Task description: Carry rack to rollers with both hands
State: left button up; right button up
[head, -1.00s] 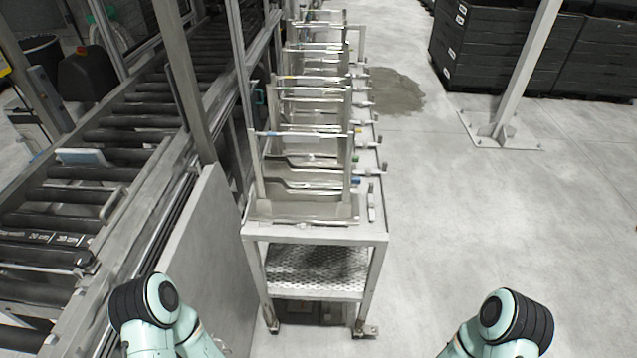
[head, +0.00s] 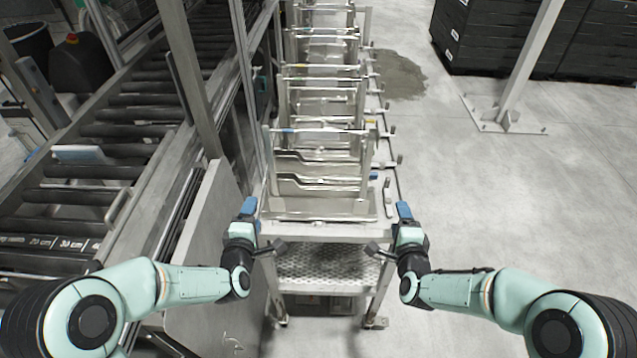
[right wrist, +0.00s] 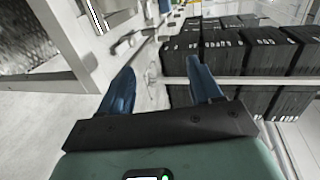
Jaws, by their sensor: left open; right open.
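The nearest metal rack (head: 322,187) stands upright at the front of a long metal table (head: 318,231), with several similar racks in a row behind it. My left gripper (head: 258,226) is open and empty beside the table's front left corner. My right gripper (head: 392,228) is open and empty beside the front right corner; its two blue fingers stand apart in the right wrist view (right wrist: 160,68). Neither gripper touches the rack. The roller conveyor (head: 125,148) runs along the left, with dark rollers.
A leaning grey panel (head: 205,240) and an upright metal post (head: 187,75) stand between conveyor and table. Black stacked crates (head: 520,40) and a post on a floor plate (head: 505,122) are at the back right. The floor to the right is clear.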

aim_at(267, 181)
pick_arm(q)
jog(key=x, duration=1.4)
jog(key=shift+f, duration=0.15)
pick_arm(e)
jog(key=x, duration=1.4)
jog(key=shift+f, duration=0.15)
pick_arm(q)
jog(key=shift+d, duration=0.35)
pick_arm(e)
jog(key=shift+a, duration=0.45)
pick_arm(q)
jog(key=shift+d, duration=0.35)
pick_arm(e)
jog(key=shift+a, duration=0.35)
